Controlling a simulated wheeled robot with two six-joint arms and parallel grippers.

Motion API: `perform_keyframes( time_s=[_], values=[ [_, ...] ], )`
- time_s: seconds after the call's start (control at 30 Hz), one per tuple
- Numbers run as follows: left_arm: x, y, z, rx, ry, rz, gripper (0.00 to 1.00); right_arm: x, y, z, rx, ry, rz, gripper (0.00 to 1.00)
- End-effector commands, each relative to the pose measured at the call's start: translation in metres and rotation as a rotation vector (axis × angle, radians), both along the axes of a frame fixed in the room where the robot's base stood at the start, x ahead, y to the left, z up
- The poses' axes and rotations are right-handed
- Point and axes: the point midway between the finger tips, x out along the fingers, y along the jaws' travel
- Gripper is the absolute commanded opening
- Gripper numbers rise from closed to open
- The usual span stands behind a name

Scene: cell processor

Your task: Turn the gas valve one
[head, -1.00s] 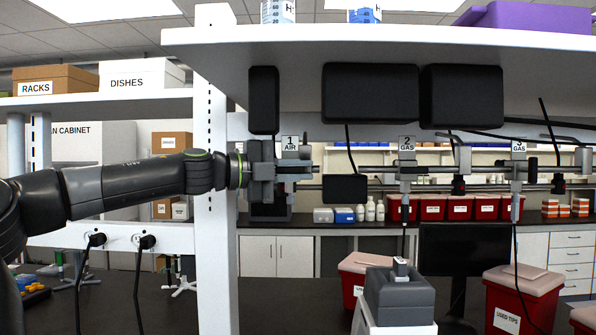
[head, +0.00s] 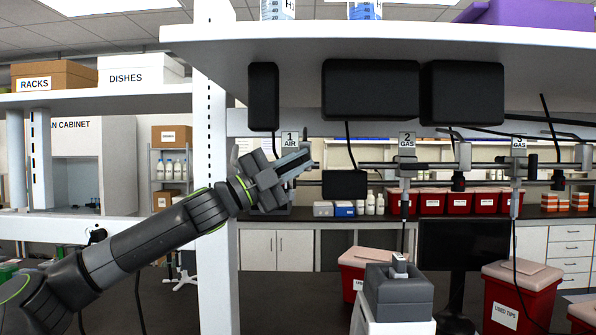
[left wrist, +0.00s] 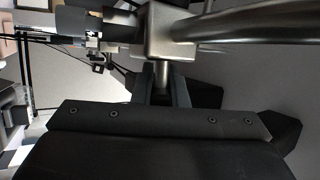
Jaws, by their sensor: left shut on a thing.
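Valve one is at the left end of the pipe rail under the shelf, beneath a plate reading "1 AIR" (head: 290,139). My left gripper (head: 298,163) is at this valve in the head view, tilted up to the right, and covers most of it. In the left wrist view my left gripper (left wrist: 162,92) is shut on the valve's handle, which is mostly hidden between the fingers. A metal stem (left wrist: 162,73) runs from there to the square valve block (left wrist: 166,35) on the pipe. My right gripper is not in view.
Further right on the rail hang valves under the plates "2 GAS" (head: 407,140) and "3 GAS" (head: 518,142). A white post (head: 214,250) stands close behind my left arm. Black boxes (head: 370,90) hang under the shelf. A grey device (head: 398,290) stands below.

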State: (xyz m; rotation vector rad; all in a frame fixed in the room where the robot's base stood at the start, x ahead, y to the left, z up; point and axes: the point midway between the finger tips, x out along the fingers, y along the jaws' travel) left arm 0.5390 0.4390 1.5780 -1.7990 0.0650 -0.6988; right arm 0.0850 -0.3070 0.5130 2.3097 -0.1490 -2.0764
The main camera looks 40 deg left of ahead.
Motion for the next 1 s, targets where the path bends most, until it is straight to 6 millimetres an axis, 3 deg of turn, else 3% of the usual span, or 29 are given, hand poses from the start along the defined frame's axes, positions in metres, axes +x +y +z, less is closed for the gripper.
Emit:
perform_keyframes(
  time_s=[0.1,0.4,1.0],
  values=[
    [-0.001,0.000,-0.005,-0.068,-0.059,-0.004,0.00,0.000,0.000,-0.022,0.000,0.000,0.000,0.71],
    [-0.001,0.001,-0.002,-0.184,-0.157,-0.002,0.00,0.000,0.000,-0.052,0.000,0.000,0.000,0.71],
    [-0.001,0.002,0.002,-0.236,-0.196,0.000,0.00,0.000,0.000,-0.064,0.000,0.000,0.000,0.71]
  ],
)
